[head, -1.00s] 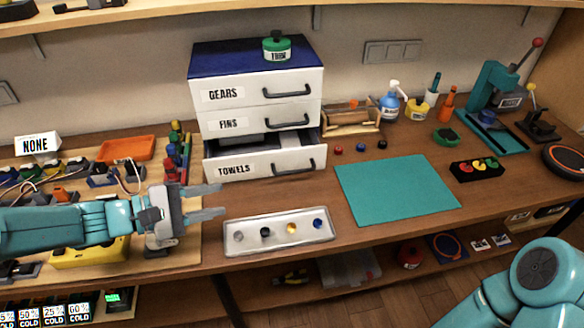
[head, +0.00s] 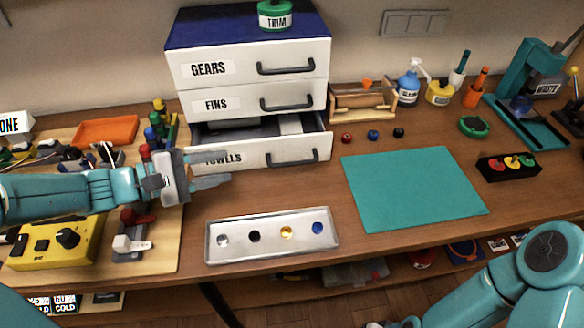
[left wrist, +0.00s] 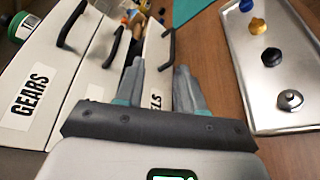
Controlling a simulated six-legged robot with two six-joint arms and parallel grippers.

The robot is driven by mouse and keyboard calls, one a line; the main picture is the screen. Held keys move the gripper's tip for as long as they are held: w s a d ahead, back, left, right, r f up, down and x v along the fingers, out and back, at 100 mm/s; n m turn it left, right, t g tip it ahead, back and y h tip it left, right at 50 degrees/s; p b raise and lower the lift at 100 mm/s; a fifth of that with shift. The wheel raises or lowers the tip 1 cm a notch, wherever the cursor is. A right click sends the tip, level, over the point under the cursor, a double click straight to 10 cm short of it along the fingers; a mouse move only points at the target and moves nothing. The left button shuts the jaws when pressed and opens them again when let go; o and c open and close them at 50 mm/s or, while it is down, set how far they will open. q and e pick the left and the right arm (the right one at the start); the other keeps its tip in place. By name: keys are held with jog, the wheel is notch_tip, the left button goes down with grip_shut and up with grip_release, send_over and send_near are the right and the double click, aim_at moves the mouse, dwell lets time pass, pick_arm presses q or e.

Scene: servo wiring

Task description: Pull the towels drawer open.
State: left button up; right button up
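The white towels drawer (head: 274,153) is the lowest of the cabinet and stands partly pulled out, with dark contents showing behind its front. Its dark handle (head: 294,158) is at the right of the front; it also shows in the left wrist view (left wrist: 172,45). My left gripper (head: 228,168) is in front of the drawer's left end and partly hides the TOWELS label. Its fingers are apart and empty, left of the handle and not touching it. In the left wrist view the open fingers (left wrist: 160,72) point toward the handle.
The gears drawer (head: 238,69) and fins drawer (head: 238,103) above are shut. A green trim tub (head: 274,15) stands on top. A metal tray (head: 270,248) lies in front, with a teal mat (head: 412,188) to its right. Wood between drawer and tray is clear.

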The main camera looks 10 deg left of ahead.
aim_at(288, 165)
pick_arm(q)
jog(key=f+b, duration=0.2)
jog(key=f, duration=0.1)
jog(key=shift+a+f, duration=0.15)
jog(key=shift+a, duration=0.05)
jog(key=shift+d+f+b, duration=0.1)
jog(key=shift+f+b, duration=0.25)
jog(key=shift+d, duration=0.1)
jog(key=x, duration=1.6)
pick_arm(e)
notch_tip(288, 165, down, 4)
jog(key=shift+a+r, duration=0.1)
jog(key=shift+a, duration=0.05)
pick_arm(q)
grip_shut()
